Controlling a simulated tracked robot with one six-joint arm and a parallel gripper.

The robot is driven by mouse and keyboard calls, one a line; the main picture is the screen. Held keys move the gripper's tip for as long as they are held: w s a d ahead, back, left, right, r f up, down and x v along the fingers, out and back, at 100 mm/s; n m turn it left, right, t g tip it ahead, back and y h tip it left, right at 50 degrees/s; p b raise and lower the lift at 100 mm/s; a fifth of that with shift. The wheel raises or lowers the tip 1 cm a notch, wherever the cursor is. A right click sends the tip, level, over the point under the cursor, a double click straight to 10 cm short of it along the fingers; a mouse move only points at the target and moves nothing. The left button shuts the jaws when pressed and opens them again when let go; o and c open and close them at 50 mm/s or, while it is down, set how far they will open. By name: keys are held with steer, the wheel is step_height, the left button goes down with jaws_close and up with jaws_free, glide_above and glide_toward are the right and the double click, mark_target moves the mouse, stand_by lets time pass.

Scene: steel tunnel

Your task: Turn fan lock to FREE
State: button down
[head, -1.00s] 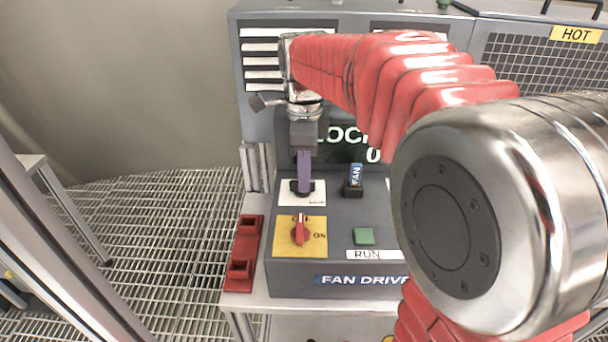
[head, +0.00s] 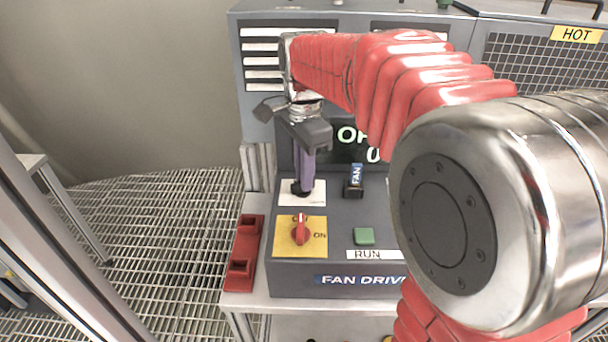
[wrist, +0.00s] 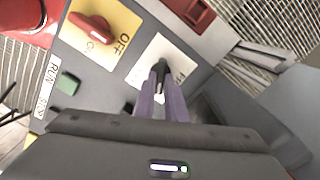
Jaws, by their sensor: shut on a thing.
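The fan lock is a small black knob (wrist: 160,68) on a white plate (head: 310,200) at the back left of the fan drive console (head: 290,282). My gripper (head: 303,186) points down at it with purple fingers. In the wrist view the fingers (wrist: 160,88) are shut on the black knob. The plate's lettering is mostly hidden by the fingers, so I cannot read the knob's setting. The display (head: 355,140) behind is partly covered by my arm and shows letters starting "OF" above a 0.
A red rotary switch (head: 301,230) on a yellow OFF/ON plate sits in front of the lock. A green RUN button (head: 364,236) and a black switch tagged FAN (head: 354,188) are to the right.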

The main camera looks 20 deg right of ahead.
steer(key=n, duration=0.6)
steer(key=shift+w, duration=0.2)
steer(key=n, duration=0.6)
steer(key=shift+a+r, duration=0.1)
steer(key=shift+a, duration=0.05)
steer(key=c, duration=1.8)
jaws_free()
step_height(320, 180, up, 14)
steer(key=shift+f, duration=0.2)
